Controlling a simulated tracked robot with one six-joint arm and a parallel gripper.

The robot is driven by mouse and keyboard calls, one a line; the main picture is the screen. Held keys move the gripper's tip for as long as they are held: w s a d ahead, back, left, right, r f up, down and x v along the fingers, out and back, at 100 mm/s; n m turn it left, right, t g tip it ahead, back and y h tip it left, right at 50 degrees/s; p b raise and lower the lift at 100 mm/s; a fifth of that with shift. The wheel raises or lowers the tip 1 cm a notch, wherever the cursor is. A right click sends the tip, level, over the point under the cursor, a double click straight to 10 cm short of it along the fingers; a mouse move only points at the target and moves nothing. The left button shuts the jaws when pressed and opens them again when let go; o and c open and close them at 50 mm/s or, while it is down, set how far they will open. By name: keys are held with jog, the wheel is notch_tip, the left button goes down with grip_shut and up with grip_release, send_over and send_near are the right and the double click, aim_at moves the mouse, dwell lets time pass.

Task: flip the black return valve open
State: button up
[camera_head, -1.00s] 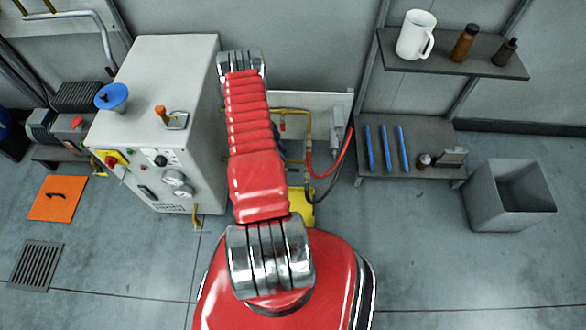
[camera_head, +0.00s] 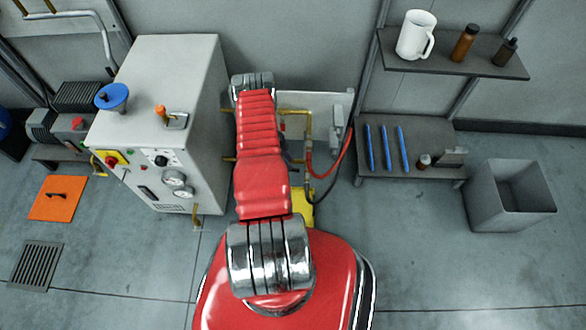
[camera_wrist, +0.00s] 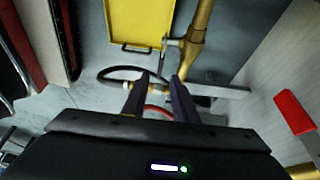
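My gripper (camera_wrist: 160,78) is open in the wrist view, with a narrow gap between its two dark fingers and nothing seen held there. A brass pipe (camera_wrist: 201,30) with a small grey fitting stands just beyond the fingertips. A red handle (camera_wrist: 295,112) shows at the right, apart from the gripper. In the head view my arm covers my gripper and part of the brass piping (camera_head: 308,125); no black valve handle is clear there.
A black hose (camera_wrist: 118,72) loops by the left fingertip. A yellow object (camera_wrist: 138,22) lies on the floor beyond. The grey cabinet (camera_head: 150,85) stands left of my arm. A shelf rack (camera_head: 430,140) and an open grey bin (camera_head: 505,198) are at the right.

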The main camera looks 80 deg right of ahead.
aim_at(294, 170)
jog(key=shift+x, duration=3)
jog(key=shift+c, duration=0.5)
grip_shut()
